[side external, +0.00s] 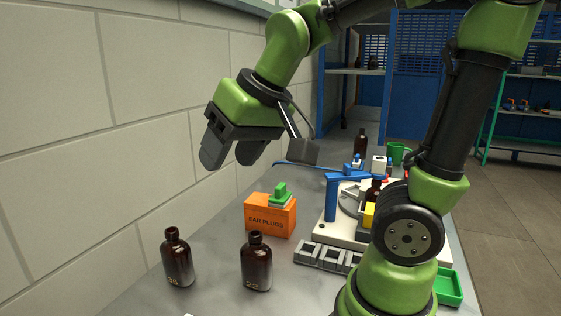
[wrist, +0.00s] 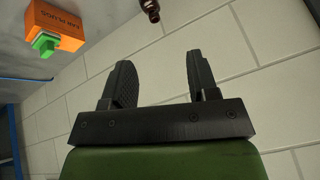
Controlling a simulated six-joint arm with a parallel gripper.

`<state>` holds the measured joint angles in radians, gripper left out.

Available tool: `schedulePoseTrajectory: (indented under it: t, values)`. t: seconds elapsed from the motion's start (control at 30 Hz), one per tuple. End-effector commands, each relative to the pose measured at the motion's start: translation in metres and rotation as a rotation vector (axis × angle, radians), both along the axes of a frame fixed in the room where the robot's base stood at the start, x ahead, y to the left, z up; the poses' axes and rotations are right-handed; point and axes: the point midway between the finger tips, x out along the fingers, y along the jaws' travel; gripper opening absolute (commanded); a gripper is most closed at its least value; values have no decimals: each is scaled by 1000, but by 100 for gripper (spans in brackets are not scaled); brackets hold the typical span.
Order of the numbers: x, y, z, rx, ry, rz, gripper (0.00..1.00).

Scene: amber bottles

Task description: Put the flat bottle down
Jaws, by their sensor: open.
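Two amber bottles stand upright on the grey table in the side view: one marked 20 or similar (side external: 177,259) at the left, one marked 22 (side external: 256,264) to its right. I cannot tell which bottle is the flat one. My gripper (side external: 228,160) is open and empty, raised well above the table near the wall. In the wrist view my gripper's fingers (wrist: 160,75) are apart with only wall between them. Part of one amber bottle (wrist: 150,9) shows at that view's top edge.
An orange ear plugs box (side external: 268,218) with a green block (side external: 280,194) on top stands behind the bottles. A grey slotted rack (side external: 325,258) and a blue-armed fixture (side external: 331,198) stand to the right. Another amber bottle (side external: 361,144) stands farther back. The block wall (side external: 60,160) borders the table's left.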

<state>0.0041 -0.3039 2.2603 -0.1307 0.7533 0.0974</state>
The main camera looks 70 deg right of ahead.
Motion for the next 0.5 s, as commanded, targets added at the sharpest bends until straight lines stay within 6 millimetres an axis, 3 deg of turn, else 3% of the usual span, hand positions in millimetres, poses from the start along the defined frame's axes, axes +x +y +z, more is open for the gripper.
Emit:
schedulePoseTrajectory:
  t: [0.03,0.1,0.2,0.33,0.5]
  values:
    - [-20,4,6,26,-27,1,54]
    - [-42,10,8,63,-48,4,54]
    - [-66,16,7,103,-70,10,54]
    - [-82,21,5,133,-85,18,54]
    - [-86,22,3,141,-88,21,54]
